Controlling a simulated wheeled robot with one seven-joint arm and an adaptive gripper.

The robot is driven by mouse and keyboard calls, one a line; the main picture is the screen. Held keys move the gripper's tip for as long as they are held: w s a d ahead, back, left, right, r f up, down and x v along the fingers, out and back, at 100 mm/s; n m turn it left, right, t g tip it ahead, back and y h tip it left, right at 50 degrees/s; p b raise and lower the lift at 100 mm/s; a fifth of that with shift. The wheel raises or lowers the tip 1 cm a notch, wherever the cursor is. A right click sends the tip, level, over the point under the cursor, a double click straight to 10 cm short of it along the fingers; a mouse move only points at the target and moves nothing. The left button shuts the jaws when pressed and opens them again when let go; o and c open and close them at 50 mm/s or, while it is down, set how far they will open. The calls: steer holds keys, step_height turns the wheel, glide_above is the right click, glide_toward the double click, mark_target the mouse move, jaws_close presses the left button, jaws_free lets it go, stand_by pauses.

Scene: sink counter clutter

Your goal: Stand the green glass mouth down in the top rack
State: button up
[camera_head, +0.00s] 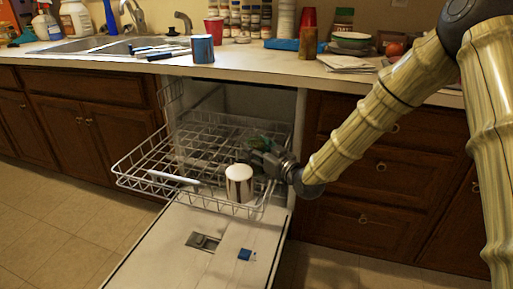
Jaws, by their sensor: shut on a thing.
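The top rack (140,165) is a wire rack pulled out of the open dishwasher. My gripper (262,157) reaches in from the right, low over the rack's right side. It is shut on the green glass (263,142), which shows only as a small dark green patch behind the fingers. Most of the glass is hidden, so I cannot tell which way its mouth points or whether it touches the wires.
A white and brown striped cup (240,184) stands at the rack's front right, close to my gripper. A pale long utensil (173,177) lies at the front left. The rack's middle looks clear. The dishwasher door (165,250) is down. The cluttered counter (240,66) is above.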

steer(key=o, duration=1.2)
steer(key=shift+f, duration=0.1)
steer(key=shift+o, duration=0.2)
steer(key=v, duration=1.2)
